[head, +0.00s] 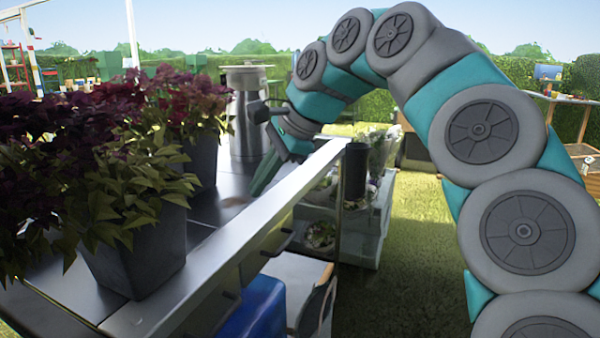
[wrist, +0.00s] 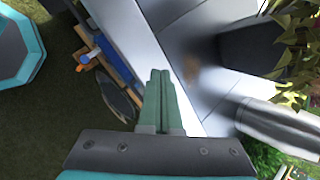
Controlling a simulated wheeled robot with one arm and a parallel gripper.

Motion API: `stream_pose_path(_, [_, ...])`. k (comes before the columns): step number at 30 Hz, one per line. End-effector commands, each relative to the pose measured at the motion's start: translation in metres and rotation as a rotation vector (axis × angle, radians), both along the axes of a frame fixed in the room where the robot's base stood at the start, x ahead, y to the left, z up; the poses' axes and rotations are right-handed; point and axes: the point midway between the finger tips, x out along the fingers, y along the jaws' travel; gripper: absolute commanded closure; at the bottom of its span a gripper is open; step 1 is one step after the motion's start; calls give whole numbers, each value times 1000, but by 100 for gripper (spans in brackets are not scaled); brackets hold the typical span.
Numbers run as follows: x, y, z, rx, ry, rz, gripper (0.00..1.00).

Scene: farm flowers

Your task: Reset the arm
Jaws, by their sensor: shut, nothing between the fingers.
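My arm arches from the right of the head view over to the table. My gripper (head: 263,180) points down over the right edge of the dark table (head: 208,212). In the wrist view my gripper (wrist: 160,75) has its two green fingers pressed together with nothing between them. The fingertips lie over the table's pale edge strip (wrist: 146,40); I cannot tell whether they touch it.
Potted plants with purple and green leaves stand on the table, one in a dark pot (head: 135,250). A metal canister (head: 247,115) stands behind my gripper. A blue bin (head: 255,310) and a shelf cart (head: 355,220) are beside the table. Grass at right is open.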

Motion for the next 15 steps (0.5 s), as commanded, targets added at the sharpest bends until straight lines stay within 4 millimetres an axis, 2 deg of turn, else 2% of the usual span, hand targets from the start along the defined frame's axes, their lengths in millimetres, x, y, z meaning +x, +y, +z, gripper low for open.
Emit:
stream_pose_path(1, [-13,-8,-7,-39,-22,52,100])
stream_pose_path(7, [-55,-34,-42,-185,-112,269,100])
stream_pose_path(15, [-119,-82,-112,-376,-145,538,100])
